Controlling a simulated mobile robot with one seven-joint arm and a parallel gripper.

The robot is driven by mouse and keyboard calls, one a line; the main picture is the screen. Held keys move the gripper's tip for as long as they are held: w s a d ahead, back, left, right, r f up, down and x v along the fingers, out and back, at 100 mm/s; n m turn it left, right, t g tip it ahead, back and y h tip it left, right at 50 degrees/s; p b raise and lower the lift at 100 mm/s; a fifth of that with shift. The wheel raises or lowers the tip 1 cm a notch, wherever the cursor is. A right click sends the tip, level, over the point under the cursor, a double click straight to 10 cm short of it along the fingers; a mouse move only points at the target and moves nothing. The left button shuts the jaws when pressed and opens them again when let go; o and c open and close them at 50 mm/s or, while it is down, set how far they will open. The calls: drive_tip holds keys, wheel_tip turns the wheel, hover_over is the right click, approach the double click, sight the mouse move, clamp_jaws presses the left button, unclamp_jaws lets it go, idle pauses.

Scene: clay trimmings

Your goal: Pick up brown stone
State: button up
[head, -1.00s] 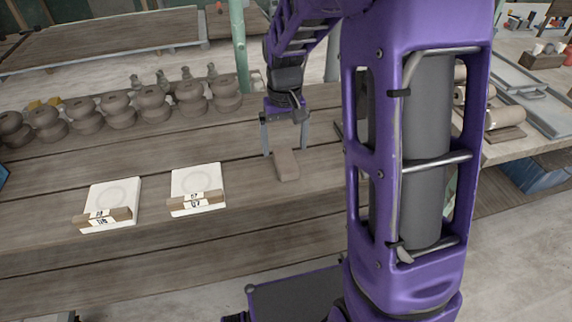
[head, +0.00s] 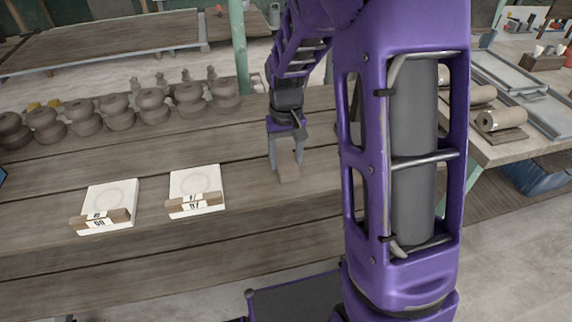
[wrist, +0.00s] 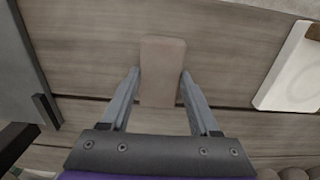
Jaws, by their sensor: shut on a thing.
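The brown stone (head: 289,170) is a small brown block on the plank table, right of the white tiles. In the wrist view the stone (wrist: 162,60) lies between the two fingers, its far end reaching past the fingertips. My gripper (head: 287,172) is lowered around the stone with a grey finger on each side. In the wrist view my gripper (wrist: 160,76) is shut on the stone. I cannot tell whether the stone is lifted off the table.
Two white tiles with labelled wooden strips, the nearer-to-me right one (head: 196,183) and a left one (head: 108,200), lie left of the stone. A row of brown clay pots (head: 118,112) stands behind. The table (head: 240,215) is bare around the stone.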

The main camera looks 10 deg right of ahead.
sight(286, 161)
clamp_jaws()
drive_tip(key=shift+r, duration=0.15)
wheel_tip(286, 161, up, 10)
drive_tip(key=p, duration=0.2)
